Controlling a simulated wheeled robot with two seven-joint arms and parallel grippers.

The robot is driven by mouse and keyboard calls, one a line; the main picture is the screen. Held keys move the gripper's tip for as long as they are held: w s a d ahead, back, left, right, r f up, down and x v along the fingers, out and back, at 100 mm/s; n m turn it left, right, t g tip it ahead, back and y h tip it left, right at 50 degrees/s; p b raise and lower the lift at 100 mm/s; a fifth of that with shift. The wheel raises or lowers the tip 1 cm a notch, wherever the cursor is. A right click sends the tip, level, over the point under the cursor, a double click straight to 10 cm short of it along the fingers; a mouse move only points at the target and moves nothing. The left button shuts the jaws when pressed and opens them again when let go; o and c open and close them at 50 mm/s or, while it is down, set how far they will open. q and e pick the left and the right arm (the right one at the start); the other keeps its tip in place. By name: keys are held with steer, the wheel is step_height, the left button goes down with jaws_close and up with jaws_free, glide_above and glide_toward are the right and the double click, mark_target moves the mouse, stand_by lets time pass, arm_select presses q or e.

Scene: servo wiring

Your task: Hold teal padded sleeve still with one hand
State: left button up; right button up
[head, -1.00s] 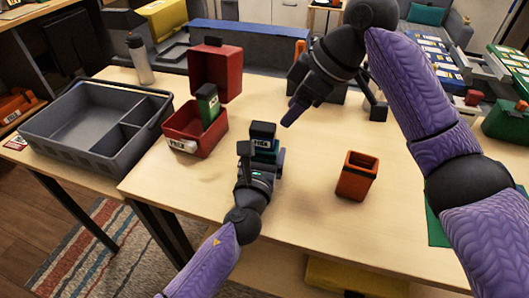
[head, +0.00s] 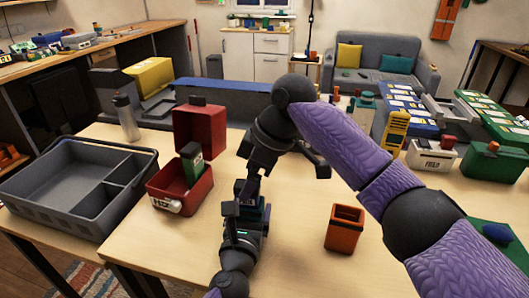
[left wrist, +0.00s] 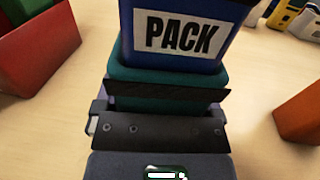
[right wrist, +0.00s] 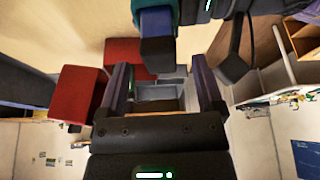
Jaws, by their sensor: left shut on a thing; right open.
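The teal padded sleeve (left wrist: 168,78) is in the left wrist view, with a blue pack (left wrist: 180,35) labelled PACK seated in it. My left gripper (head: 246,208) is shut on the sleeve, which stands at the middle of the table and is mostly hidden by the grippers in the head view.
An open red box (head: 172,205) with a green block (head: 192,168) stands to the left, beside a grey divided tray (head: 60,215). An orange open container (head: 344,232) stands to the right. A bottle (head: 127,118) is behind. Table around the orange container is clear.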

steer(key=shift+x, duration=1.25)
steer(key=shift+r, duration=0.1)
jaws_close()
